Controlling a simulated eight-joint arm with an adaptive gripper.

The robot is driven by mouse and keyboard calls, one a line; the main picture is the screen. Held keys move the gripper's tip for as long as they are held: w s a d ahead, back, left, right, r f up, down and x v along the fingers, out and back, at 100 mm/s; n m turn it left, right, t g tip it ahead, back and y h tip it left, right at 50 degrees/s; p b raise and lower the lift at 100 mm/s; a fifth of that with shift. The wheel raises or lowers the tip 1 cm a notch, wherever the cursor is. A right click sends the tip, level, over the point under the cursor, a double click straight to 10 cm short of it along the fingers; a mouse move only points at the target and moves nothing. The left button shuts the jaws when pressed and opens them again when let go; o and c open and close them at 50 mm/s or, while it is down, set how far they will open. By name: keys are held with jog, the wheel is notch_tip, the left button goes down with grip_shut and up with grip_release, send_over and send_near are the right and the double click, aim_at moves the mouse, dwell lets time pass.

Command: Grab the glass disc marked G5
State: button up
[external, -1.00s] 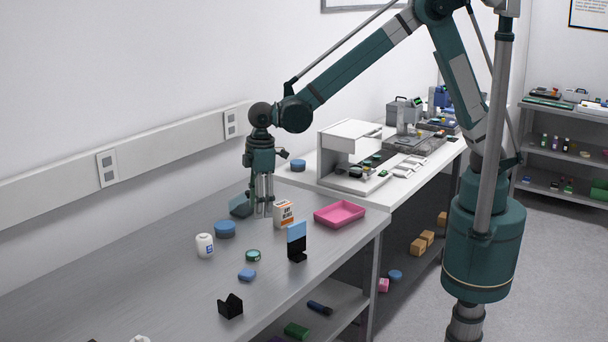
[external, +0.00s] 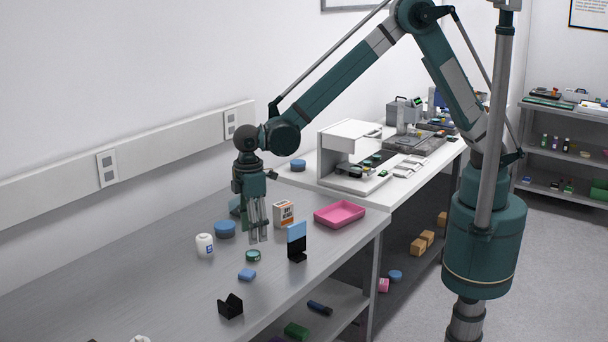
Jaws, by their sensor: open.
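A small round disc with a green rim (external: 253,256) lies flat on the grey bench; any marking on it is too small to read, so I cannot tell if it is G5. My gripper (external: 258,238) points down just behind and above this disc, with its fingers apart and nothing between them. From this view I cannot tell the exact height of the fingertips above the bench.
The bench front is mostly clear.

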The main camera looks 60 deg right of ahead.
aim_at(253, 253)
jog(key=shift+f, duration=1.1)
jog(key=shift+f, duration=2.6)
jog(key=c, duration=1)
